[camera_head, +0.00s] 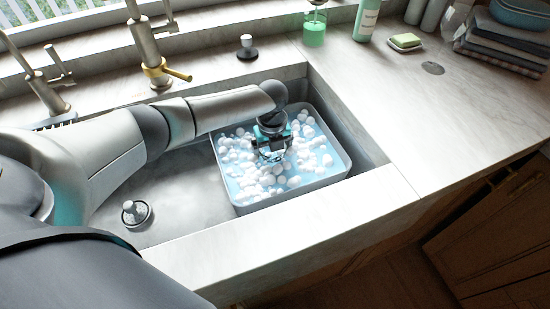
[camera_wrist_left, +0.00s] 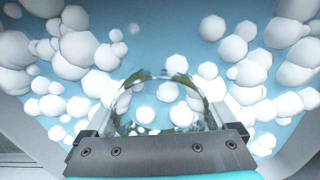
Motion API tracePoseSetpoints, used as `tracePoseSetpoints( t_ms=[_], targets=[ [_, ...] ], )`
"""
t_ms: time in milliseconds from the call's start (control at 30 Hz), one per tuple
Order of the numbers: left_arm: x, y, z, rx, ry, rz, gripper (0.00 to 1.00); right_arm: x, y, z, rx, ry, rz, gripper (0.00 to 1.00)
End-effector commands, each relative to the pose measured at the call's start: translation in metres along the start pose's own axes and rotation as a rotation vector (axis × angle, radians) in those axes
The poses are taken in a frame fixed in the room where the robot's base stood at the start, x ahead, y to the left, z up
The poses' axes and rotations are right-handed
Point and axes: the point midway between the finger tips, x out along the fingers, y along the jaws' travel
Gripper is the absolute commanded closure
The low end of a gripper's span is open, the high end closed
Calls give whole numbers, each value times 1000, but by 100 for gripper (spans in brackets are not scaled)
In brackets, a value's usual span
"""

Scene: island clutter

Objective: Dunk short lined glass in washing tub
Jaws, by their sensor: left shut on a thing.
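The washing tub (camera_head: 338,172) is a pale rectangular tub in the sink, holding blue water with white foam balls. My left gripper (camera_head: 272,152) is over the middle of the tub, pointing down. In the left wrist view the gripper (camera_wrist_left: 160,125) is shut on a clear short glass (camera_wrist_left: 163,78), whose round rim shows beyond the finger plate. The glass is over or in the foamy water; I cannot tell how deep it is. Its lines are hard to make out. My right gripper is not in view.
A sink stopper (camera_head: 136,213) lies on the sink floor left of the tub. Faucets (camera_head: 158,70) stand behind. A green soap bottle (camera_head: 366,20), a sponge on a dish (camera_head: 405,41) and folded cloths (camera_head: 505,45) sit at the back right. The right counter (camera_head: 440,110) is mostly clear.

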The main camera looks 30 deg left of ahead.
Motion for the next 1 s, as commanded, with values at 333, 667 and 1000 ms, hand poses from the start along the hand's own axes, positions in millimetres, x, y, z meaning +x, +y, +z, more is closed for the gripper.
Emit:
tracePoseSetpoints(
  t_ms=[333, 667, 1000],
  targets=[
    [-1, -2, -1, 1, 0, -2, 82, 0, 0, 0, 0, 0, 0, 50],
    [-1, -16, -16, 1, 1, -1, 82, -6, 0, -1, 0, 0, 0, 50],
    [0, -18, -17, 0, 0, -1, 82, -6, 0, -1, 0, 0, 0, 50]
  ],
)
